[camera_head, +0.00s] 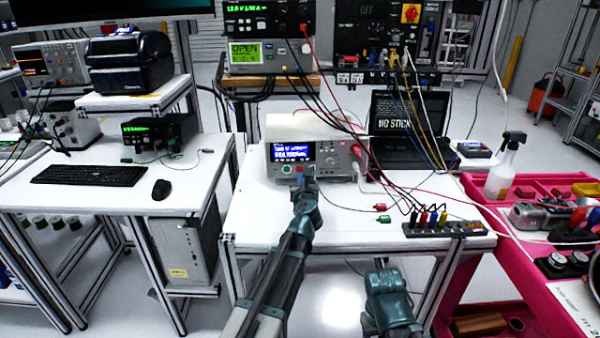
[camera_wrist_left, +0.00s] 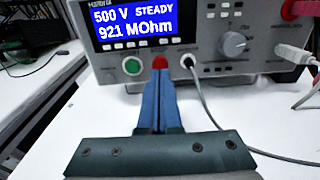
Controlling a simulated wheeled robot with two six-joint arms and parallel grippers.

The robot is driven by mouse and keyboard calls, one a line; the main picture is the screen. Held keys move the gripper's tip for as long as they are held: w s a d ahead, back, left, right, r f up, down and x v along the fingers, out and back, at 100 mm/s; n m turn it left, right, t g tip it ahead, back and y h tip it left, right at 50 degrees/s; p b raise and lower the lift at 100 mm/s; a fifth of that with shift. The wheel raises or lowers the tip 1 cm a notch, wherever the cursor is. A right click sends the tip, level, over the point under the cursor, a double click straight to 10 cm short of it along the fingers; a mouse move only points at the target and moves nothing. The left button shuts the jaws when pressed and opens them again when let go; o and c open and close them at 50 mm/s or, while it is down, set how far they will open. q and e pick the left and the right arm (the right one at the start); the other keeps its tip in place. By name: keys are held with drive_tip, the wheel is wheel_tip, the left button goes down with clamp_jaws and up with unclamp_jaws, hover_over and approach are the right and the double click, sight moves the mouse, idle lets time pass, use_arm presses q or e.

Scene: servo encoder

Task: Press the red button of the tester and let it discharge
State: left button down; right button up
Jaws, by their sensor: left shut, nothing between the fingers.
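The tester (camera_head: 348,160) is a grey bench unit on the white table, with a lit blue screen. In the left wrist view, the tester (camera_wrist_left: 200,70) reads "500 V STEADY" and "921 MOhm". Its red button (camera_wrist_left: 160,62) is low on the front panel, right of a green button (camera_wrist_left: 132,65). In the head view, my left gripper (camera_head: 308,180) is in front of the tester. My right gripper (camera_head: 380,265) is low before the table; its fingers are unclear.
A grey cable (camera_wrist_left: 203,100) runs from the panel, right of my fingers. Several colored leads (camera_head: 432,216) end in a dark strip at the table's front right. A laptop (camera_head: 408,125) stands behind right. A pink cart (camera_head: 500,270) with a spray bottle (camera_head: 502,170) is at right.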

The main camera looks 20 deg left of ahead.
use_arm(q)
drive_tip(key=shift+x, duration=1.1)
drive_tip(key=shift+w+a, duration=0.1)
drive_tip(key=shift+w, duration=0.2)
drive_tip(key=shift+s, duration=0.1)
drive_tip(key=shift+v, duration=0.9)
drive_tip(key=shift+s, duration=0.15)
drive_tip(key=f+v, duration=0.1)
drive_tip(key=v, duration=0.6)
drive_tip(key=shift+r+p, duration=0.45)
drive_tip(key=shift+r, duration=0.05)
drive_tip(key=shift+s, duration=0.1)
